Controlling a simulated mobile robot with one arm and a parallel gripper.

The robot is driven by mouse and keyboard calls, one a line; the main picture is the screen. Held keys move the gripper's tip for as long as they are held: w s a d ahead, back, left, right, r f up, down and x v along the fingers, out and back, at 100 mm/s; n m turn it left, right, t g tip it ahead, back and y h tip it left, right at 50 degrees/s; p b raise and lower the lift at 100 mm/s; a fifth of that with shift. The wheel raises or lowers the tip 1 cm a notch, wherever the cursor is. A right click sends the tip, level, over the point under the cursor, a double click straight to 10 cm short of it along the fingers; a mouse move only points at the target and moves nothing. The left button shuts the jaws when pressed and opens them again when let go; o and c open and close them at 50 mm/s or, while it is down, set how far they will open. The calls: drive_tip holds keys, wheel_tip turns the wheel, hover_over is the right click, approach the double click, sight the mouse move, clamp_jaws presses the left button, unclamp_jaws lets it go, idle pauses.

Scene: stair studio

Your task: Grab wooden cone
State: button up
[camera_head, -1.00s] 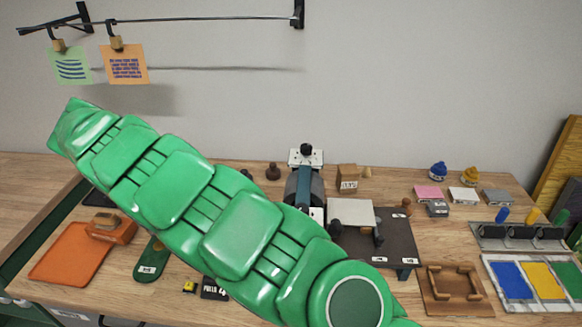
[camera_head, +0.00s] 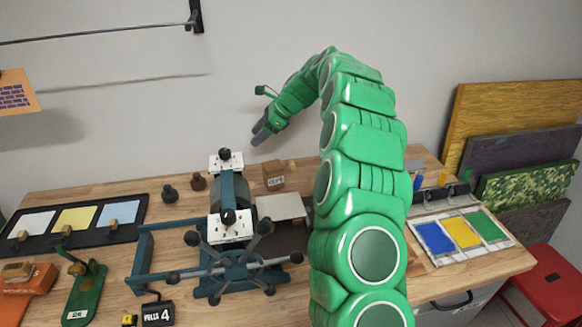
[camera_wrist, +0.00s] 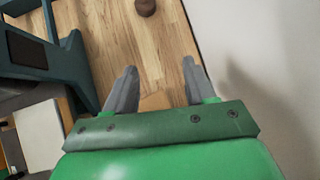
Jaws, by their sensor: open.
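A small pale wooden piece, apparently the wooden cone (camera_head: 291,164), stands at the back of the bench just right of a small cardboard-coloured box (camera_head: 274,175) in the head view. It is too small to make out its shape clearly. My gripper (camera_head: 261,133) is above and a little left of it, near the wall, pointing down. In the wrist view my gripper (camera_wrist: 160,68) is open, with bare bench between the fingers. I cannot make out the cone in the wrist view.
A teal press (camera_head: 228,195) with a spoked wheel stands left of the box. Two dark knobs (camera_head: 170,193) stand at the back left, and one dark knob (camera_wrist: 145,7) shows in the wrist view. The wall (camera_head: 150,120) is close behind.

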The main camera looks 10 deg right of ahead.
drive_tip(key=d+r+m+t+y, duration=0.3)
drive_tip(key=d+m+t, duration=0.2)
drive_tip(key=d, duration=1.4)
approach(295, 167)
drive_tip(key=a+r, duration=0.1)
drive_tip(key=w+a+r, duration=0.1)
drive_tip(key=shift+r, duration=0.4)
drive_tip(key=shift+w+a+f, duration=0.1)
drive_tip(key=shift+a+f, duration=0.1)
drive_tip(key=shift+f, duration=0.2)
drive_tip(key=shift+x, duration=3.6)
drive_tip(key=shift+w+d+f, duration=0.1)
clamp_jaws()
